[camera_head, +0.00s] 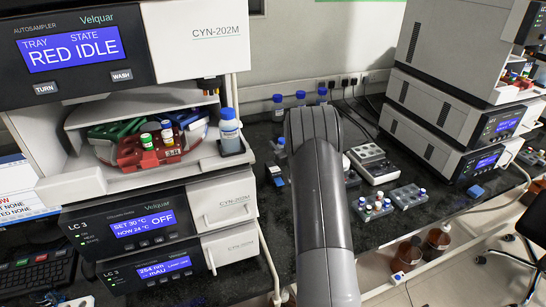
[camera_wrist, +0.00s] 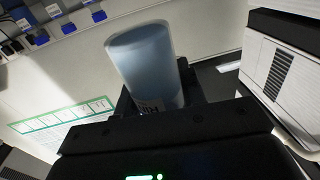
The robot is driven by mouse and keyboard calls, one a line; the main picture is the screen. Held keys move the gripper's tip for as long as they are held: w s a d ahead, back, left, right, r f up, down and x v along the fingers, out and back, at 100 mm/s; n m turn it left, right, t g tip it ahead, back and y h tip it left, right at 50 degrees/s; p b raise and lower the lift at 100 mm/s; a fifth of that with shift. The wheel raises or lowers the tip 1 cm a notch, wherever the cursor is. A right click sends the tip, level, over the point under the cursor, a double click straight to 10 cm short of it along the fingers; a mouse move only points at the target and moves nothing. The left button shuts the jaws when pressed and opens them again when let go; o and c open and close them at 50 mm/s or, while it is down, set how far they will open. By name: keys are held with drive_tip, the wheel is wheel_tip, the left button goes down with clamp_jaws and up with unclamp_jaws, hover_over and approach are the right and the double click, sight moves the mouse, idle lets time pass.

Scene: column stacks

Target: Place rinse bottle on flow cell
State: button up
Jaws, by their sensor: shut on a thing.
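In the wrist view, my gripper (camera_wrist: 158,92) is shut on a pale blue translucent bottle (camera_wrist: 142,55), which I take as the rinse bottle. Its rounded end points away from the jaws, and part of a printed label shows low between them. In the head view, my grey arm covers the gripper, so I cannot clearly make out the held bottle there. No part is plainly labelled as the flow cell.
A blue-capped bottle (camera_head: 229,132) stands on the left autosampler's ledge. Several blue-capped bottles (camera_head: 300,100) stand along the wall. Vial racks (camera_head: 408,196) and a grey device (camera_head: 370,164) sit right of my arm. Another instrument stack (camera_head: 440,122) fills the right. Dark bench shows between them.

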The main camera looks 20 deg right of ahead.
drive_tip(key=shift+w+a+f, duration=0.3)
drive_tip(key=shift+f, duration=0.65)
drive_tip(key=shift+w+a+f, duration=0.35)
drive_tip(key=shift+f, duration=0.55)
drive_tip(key=shift+w+a+f, duration=0.3)
drive_tip(key=shift+f, duration=0.65)
drive_tip(key=shift+f, duration=0.1)
drive_tip(key=o, duration=1.1)
drive_tip(key=shift+f, duration=0.1)
